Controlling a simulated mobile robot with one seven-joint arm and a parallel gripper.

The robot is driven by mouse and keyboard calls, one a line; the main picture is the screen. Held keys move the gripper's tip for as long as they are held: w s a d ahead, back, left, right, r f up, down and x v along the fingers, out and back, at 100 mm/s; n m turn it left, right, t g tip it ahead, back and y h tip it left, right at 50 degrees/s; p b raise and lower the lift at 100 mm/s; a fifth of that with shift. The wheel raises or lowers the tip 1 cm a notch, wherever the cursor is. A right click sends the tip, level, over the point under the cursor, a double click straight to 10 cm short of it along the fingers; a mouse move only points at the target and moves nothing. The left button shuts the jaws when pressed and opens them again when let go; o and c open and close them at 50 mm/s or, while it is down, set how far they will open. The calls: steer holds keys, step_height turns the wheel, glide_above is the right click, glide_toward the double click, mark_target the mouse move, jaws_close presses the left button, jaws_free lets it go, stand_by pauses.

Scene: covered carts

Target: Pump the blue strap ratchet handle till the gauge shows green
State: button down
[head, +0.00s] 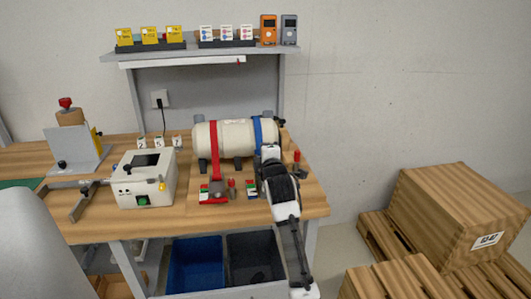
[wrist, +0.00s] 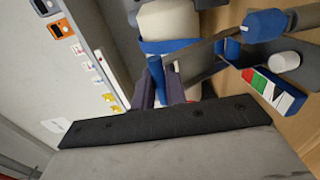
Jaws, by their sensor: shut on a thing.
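A cream cylinder (head: 231,138) lies on the wooden bench with a red strap (head: 214,150) and a blue strap (head: 257,131) around it. In the wrist view the blue strap (wrist: 172,47) crosses the cylinder. My gripper (wrist: 160,88) is shut on the blue ratchet handle (wrist: 156,70), whose lower part is between the fingers. In the head view my arm covers the handle and the gripper. The blue-framed gauge (wrist: 272,91) shows green, red and white bands; its pointer is too small to read. It also shows in the head view (head: 252,190), partly beside my arm.
A red gauge (head: 214,198) stands left of my arm. A white box with a green button (head: 143,179) is further left. A shelf (head: 200,55) holds cards and two handheld devices. Bins (head: 196,265) sit underneath. A crate (head: 455,220) and pallets stand right of the bench.

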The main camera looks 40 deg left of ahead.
steer(key=shift+f, duration=0.3)
steer(key=c, duration=1.8)
jaws_free()
steer(key=shift+a, duration=0.1)
steer(key=b+v, duration=0.1)
steer(key=v, duration=0.3)
steer(key=b+v, duration=0.1)
steer(key=v, duration=0.4)
steer(key=b+v, duration=0.2)
steer(key=v, duration=0.3)
steer(key=shift+r, duration=0.25)
steer(key=shift+c, duration=0.2)
